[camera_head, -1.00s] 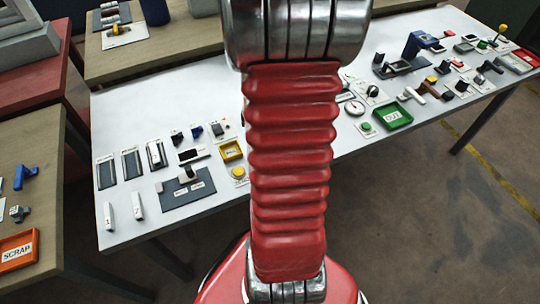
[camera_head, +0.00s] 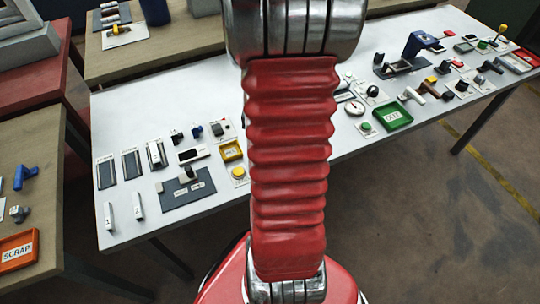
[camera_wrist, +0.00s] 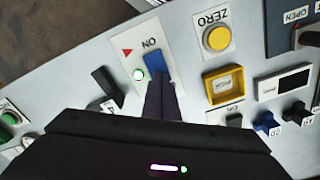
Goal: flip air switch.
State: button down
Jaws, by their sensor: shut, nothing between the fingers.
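In the wrist view a white plate marked ON carries a blue switch lever (camera_wrist: 154,62), a lit green lamp (camera_wrist: 139,74) and a red triangle. I take this for the air switch; no label reading "air" is legible. My gripper (camera_wrist: 160,84) is shut and empty, its dark fingers at the near end of the blue lever. I cannot tell whether they touch it. The fingers hide the lower part of the plate. In the head view my red arm covers this part of the bench, so the switch and gripper are hidden there.
A yellow ZERO button (camera_wrist: 216,38) and a yellow frame (camera_wrist: 224,84) sit right of the switch. A black handle (camera_wrist: 107,84) lies to its left. Several small knobs stand at lower right. The white bench (camera_head: 120,108) holds a green OUT tray (camera_head: 393,117) right of my arm.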

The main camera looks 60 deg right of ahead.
jog(key=shift+f, duration=0.2)
notch_tip(320, 180, up, 7)
dwell(1.3)
dwell(0.6)
jog(key=w+a+r+n+t, duration=0.1)
jog(key=a+r+n, duration=0.3)
jog(key=a, duration=0.6)
jog(key=w+a+r+n+t, duration=0.1)
jog(key=a+r+n+t, duration=0.1)
jog(key=a+r+n, duration=0.2)
jog(key=w+a+r+n+t, duration=0.1)
jog(key=a+r+n, duration=0.3)
jog(key=a, duration=1.2)
notch_tip(320, 180, up, 5)
jog(key=shift+a+f+t, duration=0.15)
jog(key=shift+a+t, duration=0.05)
jog(key=shift+t, duration=0.6)
jog(key=shift+d, duration=0.1)
